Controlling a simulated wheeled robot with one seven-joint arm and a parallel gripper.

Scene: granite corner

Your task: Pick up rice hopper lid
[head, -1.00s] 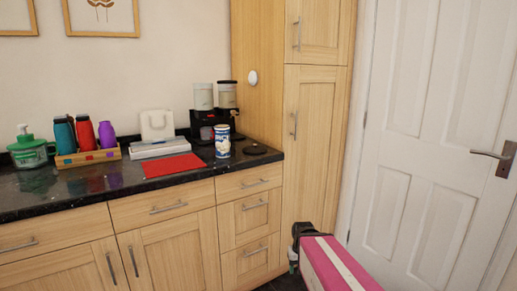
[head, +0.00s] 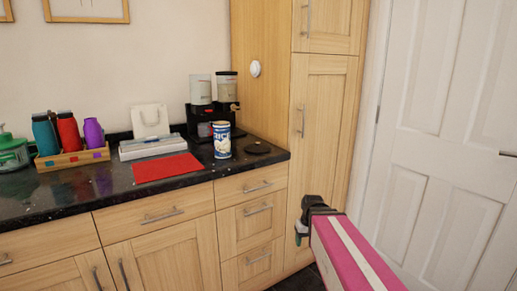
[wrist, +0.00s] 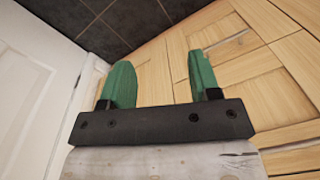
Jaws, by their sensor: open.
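A flat, round black lid (head: 258,148) lies on the dark granite counter near its right end. A blue and white rice canister (head: 222,140) stands upright just left of it. My gripper (head: 300,233) is below counter height, in front of the tall cabinet and right of the lid. In the wrist view my gripper (wrist: 160,62) has its green fingers apart with nothing between them.
A red mat (head: 160,167) lies left of the canister. A white box (head: 150,146), a white bag (head: 150,120) and a wooden tray of bottles (head: 72,158) stand further left. A tall wood cabinet (head: 322,140) closes the counter's right end; a white door (head: 440,150) is beyond.

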